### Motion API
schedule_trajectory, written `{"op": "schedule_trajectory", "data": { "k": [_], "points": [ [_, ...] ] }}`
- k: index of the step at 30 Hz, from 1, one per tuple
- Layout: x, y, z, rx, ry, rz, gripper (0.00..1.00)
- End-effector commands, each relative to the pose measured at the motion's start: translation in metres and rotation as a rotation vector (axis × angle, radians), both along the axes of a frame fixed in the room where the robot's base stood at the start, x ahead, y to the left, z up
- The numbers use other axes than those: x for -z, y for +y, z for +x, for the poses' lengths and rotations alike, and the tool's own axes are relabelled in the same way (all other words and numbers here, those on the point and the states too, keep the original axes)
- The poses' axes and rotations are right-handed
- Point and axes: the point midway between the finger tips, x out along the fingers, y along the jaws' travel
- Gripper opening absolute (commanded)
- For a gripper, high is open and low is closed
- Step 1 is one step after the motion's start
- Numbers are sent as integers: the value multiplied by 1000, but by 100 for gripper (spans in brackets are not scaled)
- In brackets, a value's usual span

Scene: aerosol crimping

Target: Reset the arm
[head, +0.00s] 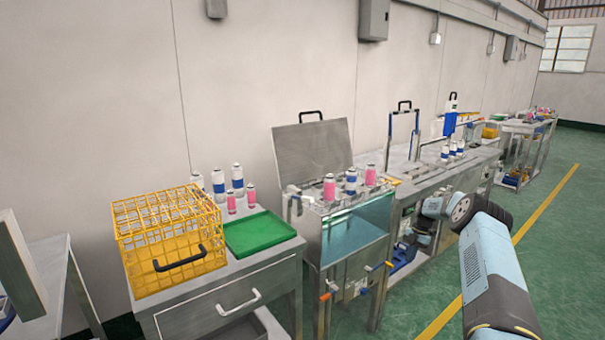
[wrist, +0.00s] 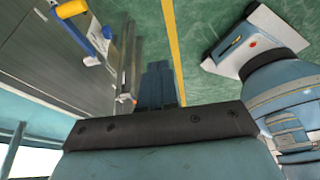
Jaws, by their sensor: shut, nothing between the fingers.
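My gripper (wrist: 157,84) shows in the wrist view as dark fingers pressed together, with nothing between them. Beyond it lie the green floor (wrist: 208,22) and a yellow floor line (wrist: 174,45). A grey steel cabinet side (wrist: 62,52) is to its left. In the head view my blue and grey arm (head: 488,262) rises at the lower right, in front of the benches. My gripper's fingertips cannot be made out in the head view.
A steel water bath (head: 352,235) with its lid raised holds several cans. To its left, a yellow wire crate (head: 170,240) and a green tray (head: 258,233) sit on a steel cabinet (head: 215,312). A long workbench (head: 425,168) runs along the wall. Open green floor (head: 565,250) lies right.

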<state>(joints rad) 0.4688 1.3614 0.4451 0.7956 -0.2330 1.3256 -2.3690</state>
Motion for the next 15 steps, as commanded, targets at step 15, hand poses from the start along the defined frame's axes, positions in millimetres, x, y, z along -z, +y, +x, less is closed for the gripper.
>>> {"op": "schedule_trajectory", "data": {
  "k": [15],
  "points": [
    [-139,52,2,177,-16,-142,0]
  ]
}}
